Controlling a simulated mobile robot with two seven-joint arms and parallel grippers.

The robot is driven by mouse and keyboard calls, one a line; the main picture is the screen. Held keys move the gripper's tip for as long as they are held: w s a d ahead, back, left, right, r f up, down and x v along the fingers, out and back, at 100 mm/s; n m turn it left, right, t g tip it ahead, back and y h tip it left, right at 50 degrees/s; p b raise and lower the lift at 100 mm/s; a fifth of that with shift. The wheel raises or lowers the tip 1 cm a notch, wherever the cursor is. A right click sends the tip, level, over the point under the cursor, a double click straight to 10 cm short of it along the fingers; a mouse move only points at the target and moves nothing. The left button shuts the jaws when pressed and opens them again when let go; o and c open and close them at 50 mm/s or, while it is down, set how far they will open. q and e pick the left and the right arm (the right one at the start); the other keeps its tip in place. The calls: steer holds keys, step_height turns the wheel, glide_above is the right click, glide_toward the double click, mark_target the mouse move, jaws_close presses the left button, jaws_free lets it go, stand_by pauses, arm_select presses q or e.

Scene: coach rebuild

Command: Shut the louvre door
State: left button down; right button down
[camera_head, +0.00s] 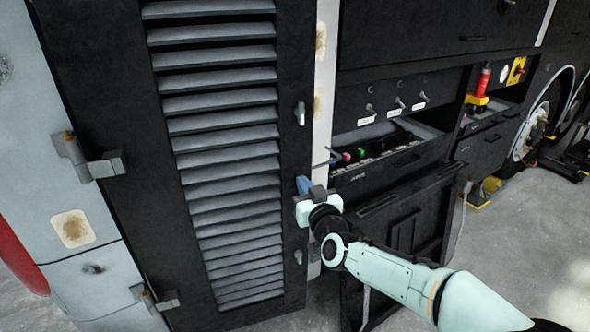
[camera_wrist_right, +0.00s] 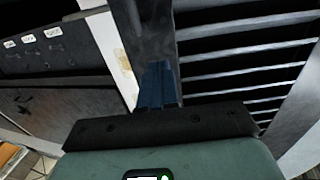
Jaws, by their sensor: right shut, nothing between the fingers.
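The black louvre door (camera_head: 223,130) with grey slats stands upright in the left half of the head view, hinged on its left side. Its right edge lies close along the pale post (camera_head: 325,70); I cannot tell whether a narrow gap is left. My right gripper (camera_head: 303,185) is shut and empty, its blue fingertips at the door's right border, below the upper latch (camera_head: 300,113). In the right wrist view the blue fingers (camera_wrist_right: 158,85) point at the door's dark border, beside the slats (camera_wrist_right: 245,60). Contact is unclear. My left gripper is out of view.
Hinges (camera_head: 88,160) hold the door to the grey panel at left. To the right are an open bay with switches (camera_head: 398,103), a lowered black flap (camera_head: 410,215) close to my right arm, and a wheel (camera_head: 535,120). The floor at lower right is clear.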

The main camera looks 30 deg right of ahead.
mark_target(291, 163)
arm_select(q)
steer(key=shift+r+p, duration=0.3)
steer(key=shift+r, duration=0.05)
arm_select(e)
steer(key=w, duration=0.2)
steer(key=w+d, duration=0.1)
steer(key=w, duration=0.4)
steer(key=shift+w+d, duration=0.15)
steer(key=shift+w, duration=0.15)
